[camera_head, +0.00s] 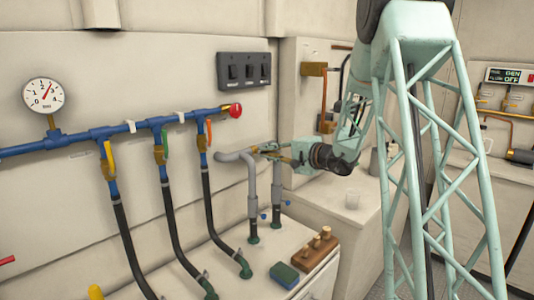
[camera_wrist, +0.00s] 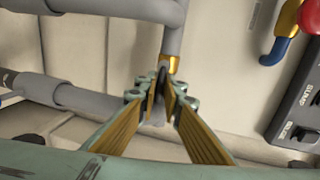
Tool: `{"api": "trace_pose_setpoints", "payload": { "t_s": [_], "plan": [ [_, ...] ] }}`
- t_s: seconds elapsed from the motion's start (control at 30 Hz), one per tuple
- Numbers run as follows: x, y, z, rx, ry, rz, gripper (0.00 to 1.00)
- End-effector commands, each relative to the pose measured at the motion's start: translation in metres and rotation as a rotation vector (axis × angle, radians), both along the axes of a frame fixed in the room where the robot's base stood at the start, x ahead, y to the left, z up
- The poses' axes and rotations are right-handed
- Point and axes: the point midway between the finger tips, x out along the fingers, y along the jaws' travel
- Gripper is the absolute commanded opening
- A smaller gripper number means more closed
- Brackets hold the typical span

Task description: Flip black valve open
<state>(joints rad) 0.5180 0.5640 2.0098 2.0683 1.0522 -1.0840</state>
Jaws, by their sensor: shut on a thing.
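The black valve handle (camera_wrist: 162,76) shows as a small dark piece between my fingertips in the wrist view, just below a brass collar on a grey pipe. My gripper (camera_wrist: 161,100) is shut on it, and the fingers hide most of it. In the head view, my gripper (camera_head: 274,150) reaches in from the right to the top of the grey pipes by the wall. The valve handle cannot be made out there behind the fingers. Its exact angle is hard to tell.
A blue manifold (camera_head: 95,134) with green, yellow and orange levers runs along the wall at left, with a red knob (camera_head: 236,110). A switch panel (camera_head: 244,70) is above. A sponge (camera_head: 286,276) and a wooden block with pegs (camera_head: 316,252) lie on the counter below.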

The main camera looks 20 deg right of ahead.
Motion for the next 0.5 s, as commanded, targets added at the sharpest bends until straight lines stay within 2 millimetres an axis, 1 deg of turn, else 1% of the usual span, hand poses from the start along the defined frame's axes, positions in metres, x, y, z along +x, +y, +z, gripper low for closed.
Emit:
{"api": "trace_pose_setpoints", "payload": {
  "t_s": [0.03,0.13,0.17,0.5],
  "plan": [
    [-0.0013,0.0011,-0.0039,-0.001,0.005,0.002,0.1],
    [-0.0009,0.0008,-0.0031,0.0,0.004,0.002,0.19],
    [-0.0008,0.0007,-0.0028,0.0,0.004,0.001,0.21],
    [-0.001,-0.0002,-0.0006,0.001,0.001,0.0,0.21]
  ]
}}
